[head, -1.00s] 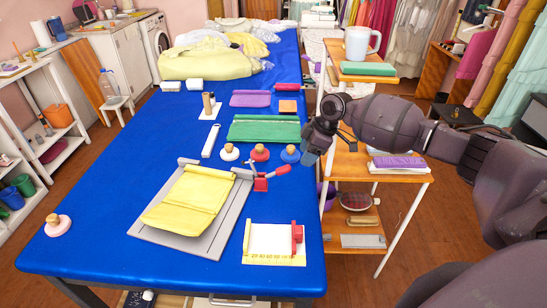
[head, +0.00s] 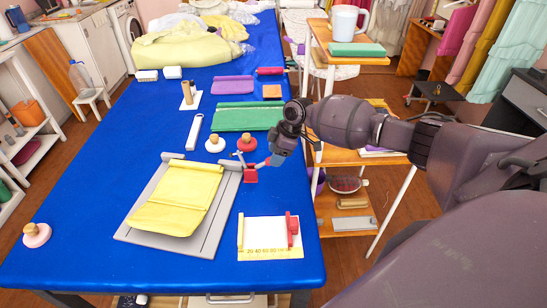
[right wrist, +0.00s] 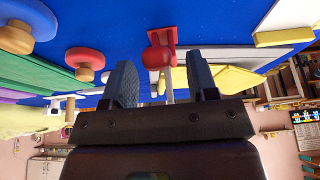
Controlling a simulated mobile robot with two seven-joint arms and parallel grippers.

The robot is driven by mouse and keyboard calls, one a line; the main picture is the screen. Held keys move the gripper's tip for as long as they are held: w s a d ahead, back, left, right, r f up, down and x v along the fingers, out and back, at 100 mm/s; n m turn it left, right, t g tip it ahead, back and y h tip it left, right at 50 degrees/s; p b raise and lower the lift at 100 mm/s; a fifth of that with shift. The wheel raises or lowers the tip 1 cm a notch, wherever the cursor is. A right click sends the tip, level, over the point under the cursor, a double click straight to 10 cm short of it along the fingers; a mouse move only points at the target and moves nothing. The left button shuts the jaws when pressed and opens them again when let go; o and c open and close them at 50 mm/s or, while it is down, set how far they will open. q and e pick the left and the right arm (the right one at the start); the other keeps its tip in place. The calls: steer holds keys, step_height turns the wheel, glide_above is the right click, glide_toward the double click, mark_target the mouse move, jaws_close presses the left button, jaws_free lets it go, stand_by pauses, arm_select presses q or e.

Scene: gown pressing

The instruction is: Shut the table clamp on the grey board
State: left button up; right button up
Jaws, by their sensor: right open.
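The grey board (head: 219,213) lies on the blue table with a folded yellow cloth (head: 180,200) on it. In the right wrist view, my gripper (right wrist: 163,82) is open, with the clamp's red part (right wrist: 156,56) showing between the fingers. I cannot tell whether they touch it. My left gripper is out of view.
A ruler card with a red block (head: 293,230) lies in front. A wooden shelf cart (head: 345,155) stands right of the table.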

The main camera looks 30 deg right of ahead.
steer(key=shift+x, duration=0.9)
jaws_close()
